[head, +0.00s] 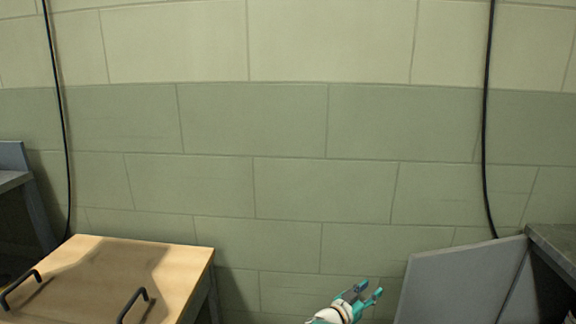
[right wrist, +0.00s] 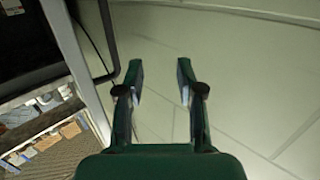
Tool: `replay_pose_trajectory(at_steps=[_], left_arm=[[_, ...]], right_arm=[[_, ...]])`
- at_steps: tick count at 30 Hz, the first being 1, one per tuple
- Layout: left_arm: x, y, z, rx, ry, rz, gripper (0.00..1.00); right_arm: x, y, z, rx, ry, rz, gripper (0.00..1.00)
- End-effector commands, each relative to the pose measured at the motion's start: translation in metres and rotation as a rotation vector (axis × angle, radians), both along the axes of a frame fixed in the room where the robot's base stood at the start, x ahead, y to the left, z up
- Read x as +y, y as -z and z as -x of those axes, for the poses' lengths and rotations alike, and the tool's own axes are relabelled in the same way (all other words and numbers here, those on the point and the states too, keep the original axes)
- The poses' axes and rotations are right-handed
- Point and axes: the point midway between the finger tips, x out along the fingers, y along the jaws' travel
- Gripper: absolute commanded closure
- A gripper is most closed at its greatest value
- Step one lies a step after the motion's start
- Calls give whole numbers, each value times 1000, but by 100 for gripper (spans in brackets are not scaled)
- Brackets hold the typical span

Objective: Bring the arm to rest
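My right gripper (head: 366,292) shows at the bottom of the head view, right of centre, in front of the green block wall. Its teal fingers are apart with nothing between them. In the right wrist view its two dark green fingers (right wrist: 160,78) stand open and empty, with the pale wall behind them. My left gripper is in neither view.
A wooden-topped table (head: 185,262) with black handles stands at lower left. A grey panel (head: 450,285) stands at lower right, beside a dark unit. Black cables hang on the wall (head: 290,120). The right wrist view shows a shelf with boxes (right wrist: 45,135) at left.

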Motion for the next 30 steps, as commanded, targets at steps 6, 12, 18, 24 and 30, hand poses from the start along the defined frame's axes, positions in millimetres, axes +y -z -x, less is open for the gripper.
replay_pose_trajectory(at_steps=[6, 12, 18, 24, 30], left_arm=[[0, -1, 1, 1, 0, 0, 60], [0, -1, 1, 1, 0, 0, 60], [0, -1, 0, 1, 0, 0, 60], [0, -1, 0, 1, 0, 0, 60], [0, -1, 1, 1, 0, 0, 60]], right_arm=[[23, 111, 37, 252, -384, -174, 63], [56, 191, 148, 555, -628, -460, 63], [83, 222, 282, 846, -734, -733, 63], [99, 220, 381, 1048, -764, -907, 63], [109, 206, 459, 1210, -768, -1036, 63]])
